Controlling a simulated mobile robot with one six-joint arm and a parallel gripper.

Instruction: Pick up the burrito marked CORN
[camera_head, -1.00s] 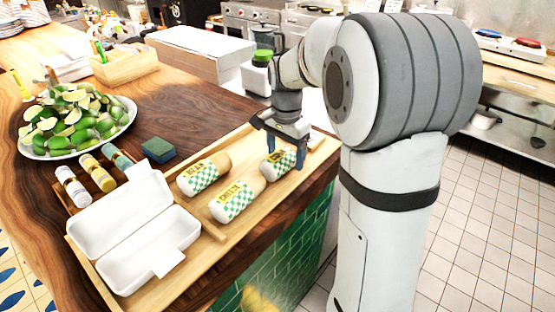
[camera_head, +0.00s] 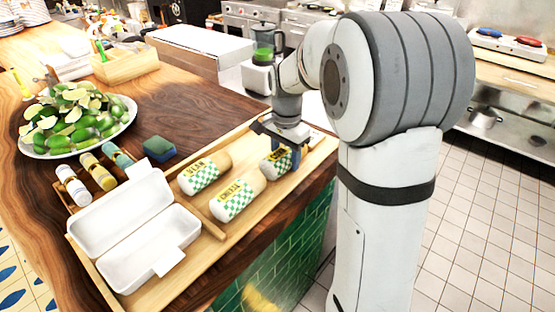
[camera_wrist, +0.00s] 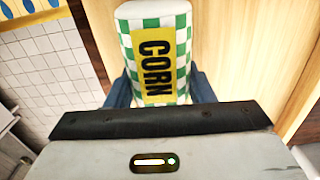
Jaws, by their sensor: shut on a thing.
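The burrito marked CORN (camera_wrist: 157,50) has a green-and-white checked wrapper and a yellow label, read in the wrist view. In the head view this burrito (camera_head: 275,164) lies at the right end of the wooden tray (camera_head: 228,248). My gripper (camera_head: 281,158) is over it from above, shut on it, with the blue fingers on either side. The burrito marked BEAN (camera_head: 204,173) and the one marked CHEESE (camera_head: 238,196) lie to its left on the tray. The gripper hides part of the CORN burrito.
An open white clamshell box (camera_head: 158,246) sits at the tray's left end. Sauce bottles (camera_head: 98,172), a sponge (camera_head: 159,149) and a plate of limes (camera_head: 75,122) stand on the counter. The counter's right edge drops to the tiled floor.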

